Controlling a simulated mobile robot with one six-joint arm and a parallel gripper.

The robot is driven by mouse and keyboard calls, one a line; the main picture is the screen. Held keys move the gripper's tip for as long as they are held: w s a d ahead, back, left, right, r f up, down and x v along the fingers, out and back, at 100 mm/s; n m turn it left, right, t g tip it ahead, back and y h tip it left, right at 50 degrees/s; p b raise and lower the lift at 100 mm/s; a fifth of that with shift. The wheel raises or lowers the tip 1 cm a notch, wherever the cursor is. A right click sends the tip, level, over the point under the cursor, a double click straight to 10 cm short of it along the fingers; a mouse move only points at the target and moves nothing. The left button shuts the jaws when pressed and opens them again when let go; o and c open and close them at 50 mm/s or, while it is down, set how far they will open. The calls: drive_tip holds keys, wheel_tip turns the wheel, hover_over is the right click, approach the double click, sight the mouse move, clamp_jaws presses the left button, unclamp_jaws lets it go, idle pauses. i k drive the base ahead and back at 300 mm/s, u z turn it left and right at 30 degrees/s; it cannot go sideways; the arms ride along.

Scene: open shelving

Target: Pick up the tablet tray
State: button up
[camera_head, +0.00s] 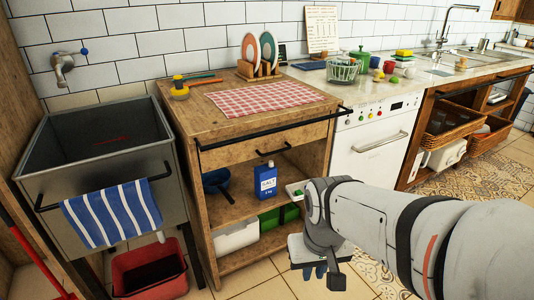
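I cannot single out the tablet tray with certainty. A small pale, flat item with a green mark (294,189) lies at the right end of the wooden cabinet's middle shelf (240,208), partly hidden by my arm; it may be the tray. A blue salt container (265,183) stands upright on the same shelf, left of it. My gripper (314,271) hangs low in front of the cabinet's right side, below that shelf and apart from the pale item. Its fingers point down and are small and dark, so their opening is unclear. No held object shows.
A dark blue pan (217,182) sits at the shelf's left. A white bin (236,237) and green boxes (270,222) fill the bottom shelf. A black rail (272,131) crosses the cabinet front. A red bucket (150,268) stands at lower left. Floor in front is partly clear.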

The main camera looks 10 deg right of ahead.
sight(303, 190)
drive_tip(key=z, duration=0.05)
drive_tip(key=i, duration=1)
drive_tip(key=u, duration=0.05)
